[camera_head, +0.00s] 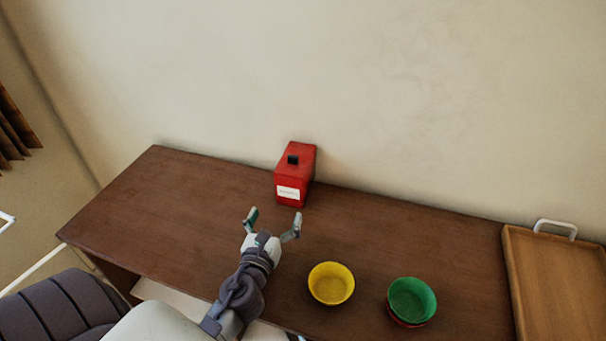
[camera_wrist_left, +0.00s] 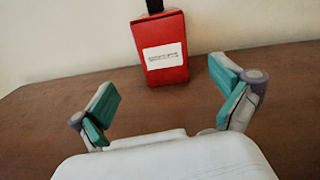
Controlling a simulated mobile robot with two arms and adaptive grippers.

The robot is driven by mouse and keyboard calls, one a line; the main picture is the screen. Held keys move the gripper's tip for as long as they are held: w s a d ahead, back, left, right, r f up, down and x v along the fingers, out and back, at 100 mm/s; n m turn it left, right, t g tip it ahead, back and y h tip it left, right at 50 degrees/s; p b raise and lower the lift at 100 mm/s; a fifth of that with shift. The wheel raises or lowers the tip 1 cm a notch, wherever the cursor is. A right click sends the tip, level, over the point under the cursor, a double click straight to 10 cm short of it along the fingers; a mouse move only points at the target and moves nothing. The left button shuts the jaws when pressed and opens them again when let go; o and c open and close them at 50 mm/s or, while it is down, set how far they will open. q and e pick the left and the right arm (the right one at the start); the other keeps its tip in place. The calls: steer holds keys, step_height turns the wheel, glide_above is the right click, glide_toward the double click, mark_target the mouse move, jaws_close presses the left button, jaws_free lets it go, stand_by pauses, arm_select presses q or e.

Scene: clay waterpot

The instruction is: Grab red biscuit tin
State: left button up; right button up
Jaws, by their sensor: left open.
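The red biscuit tin (camera_head: 296,174) stands upright at the back of the brown table, close to the wall. It has a black knob on top and a white label on its front. My left gripper (camera_head: 272,220) is open and empty, just in front of the tin and apart from it. In the left wrist view the tin (camera_wrist_left: 162,62) is ahead, beyond the open fingers of my left gripper (camera_wrist_left: 165,100), and shows between them. My right gripper is not in view.
A yellow bowl (camera_head: 331,284) stands right of my left gripper. A green bowl (camera_head: 412,300) sits on a red one (camera_head: 399,321) further right. A wooden tray (camera_head: 512,275) with a white handle is at the right end. The table (camera_head: 165,205) is clear on the left.

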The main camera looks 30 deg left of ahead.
mark_target(288, 188)
arm_select(q)
steer(key=shift+w+a+f+m+h+p, duration=0.1)
steer(key=shift+w+m+h+p, duration=0.2)
steer(key=shift+w+m, duration=0.7)
steer(key=shift+n, duration=0.3)
steer(key=x, duration=0.3)
steer(key=p+x, duration=0.1)
steer(key=x, duration=0.1)
steer(key=shift+w+a+r, duration=0.1)
steer(key=shift+w+r, duration=0.15)
steer(key=shift+w, duration=0.1)
steer(key=shift+r+p+x, duration=0.15)
steer(key=shift+p+x, duration=0.05)
steer(key=shift+x, duration=0.55)
steer(key=shift+r+p+x, duration=0.15)
steer(key=shift+p+x, duration=0.05)
steer(key=shift+x, duration=1.85)
steer(key=shift+w+a+f, duration=0.15)
steer(key=shift+w+a, duration=0.05)
steer(key=shift+w, duration=0.15)
steer(key=shift+s, duration=0.15)
steer(key=shift+c, duration=1.2)
steer(key=shift+s, duration=0.1)
steer(key=c, duration=0.9)
steer(key=shift+r, duration=0.25)
steer(key=shift+c, duration=0.3)
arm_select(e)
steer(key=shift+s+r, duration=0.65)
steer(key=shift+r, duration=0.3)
